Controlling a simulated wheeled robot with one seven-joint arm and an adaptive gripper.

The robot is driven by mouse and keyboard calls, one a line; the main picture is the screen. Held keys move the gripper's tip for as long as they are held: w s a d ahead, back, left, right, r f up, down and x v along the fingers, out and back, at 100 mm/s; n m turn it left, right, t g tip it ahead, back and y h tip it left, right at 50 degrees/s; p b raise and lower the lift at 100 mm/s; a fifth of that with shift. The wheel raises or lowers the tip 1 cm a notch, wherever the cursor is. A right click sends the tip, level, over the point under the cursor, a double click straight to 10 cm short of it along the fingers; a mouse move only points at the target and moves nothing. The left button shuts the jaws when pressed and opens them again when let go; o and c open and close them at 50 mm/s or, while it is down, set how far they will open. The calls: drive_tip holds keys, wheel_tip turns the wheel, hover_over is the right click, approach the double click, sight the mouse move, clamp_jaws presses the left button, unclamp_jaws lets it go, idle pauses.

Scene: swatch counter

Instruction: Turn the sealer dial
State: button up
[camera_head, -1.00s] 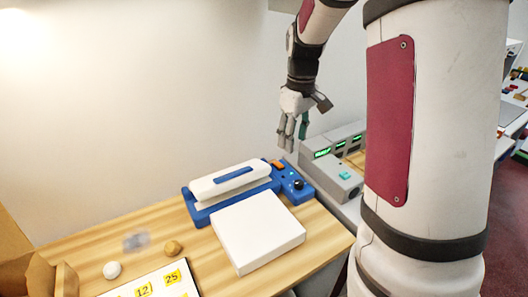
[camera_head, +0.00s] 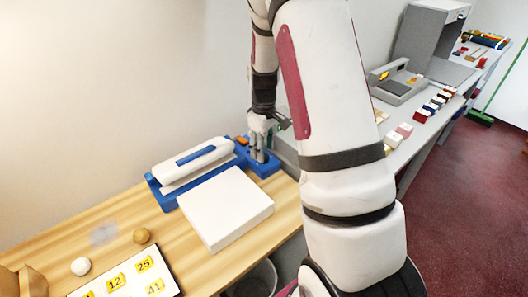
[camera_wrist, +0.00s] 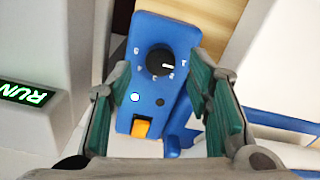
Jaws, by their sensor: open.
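The sealer (camera_head: 195,165) is a blue base with a white bar, standing on the wooden counter. Its blue control panel (camera_wrist: 182,38) fills the middle of the wrist view. On the panel is the black sealer dial (camera_wrist: 160,60), with a white pointer mark to the right and small markings around it. An orange switch (camera_wrist: 141,128) and a lit white lamp sit below it. My gripper (camera_wrist: 166,92) is open, its fingers either side of the panel, with the dial between and beyond the tips. In the head view my gripper (camera_head: 259,156) is low over the panel and hides the dial.
A white slab (camera_head: 225,208) lies in front of the sealer. A white ball (camera_head: 81,266), a tan ball (camera_head: 142,236) and a number card (camera_head: 125,280) lie to the left. A grey device with a green RUN display (camera_wrist: 28,95) stands close beside the panel.

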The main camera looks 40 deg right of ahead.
drive_tip(key=shift+f, duration=1.05)
clamp_jaws()
